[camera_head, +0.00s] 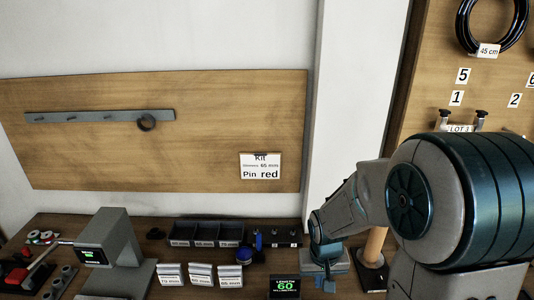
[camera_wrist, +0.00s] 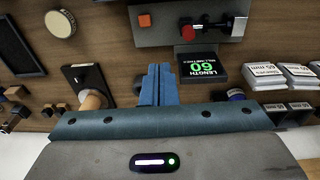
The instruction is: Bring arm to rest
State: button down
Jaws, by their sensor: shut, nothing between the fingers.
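My gripper (camera_head: 325,284) hangs at the end of my arm, low over the workbench in the head view, just right of the black length display (camera_head: 285,287). In the wrist view the blue fingers of my gripper (camera_wrist: 158,85) are together with nothing between them. The display (camera_wrist: 204,64), reading LENGTH 60, lies beside the fingertips there. My arm reaches in from the right and hides part of the bench and the right-hand board.
Labelled white packs (camera_head: 200,275) and dark bins (camera_head: 206,233) stand left of my gripper. A grey device (camera_head: 113,240) is farther left. A wooden post (camera_head: 375,246) stands close on the right. A wooden board (camera_head: 200,110) with a hook rail (camera_head: 90,117) and kit card (camera_head: 260,166) is behind.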

jog(key=s+d+r+t+b, duration=0.1)
jog(key=s+r+t+b, duration=0.1)
jog(key=s+r, duration=1)
jog(key=shift+s+d+t+b, duration=0.3)
jog(key=shift+s+b, duration=0.1)
jog(key=shift+b, duration=0.2)
dwell(2.5)
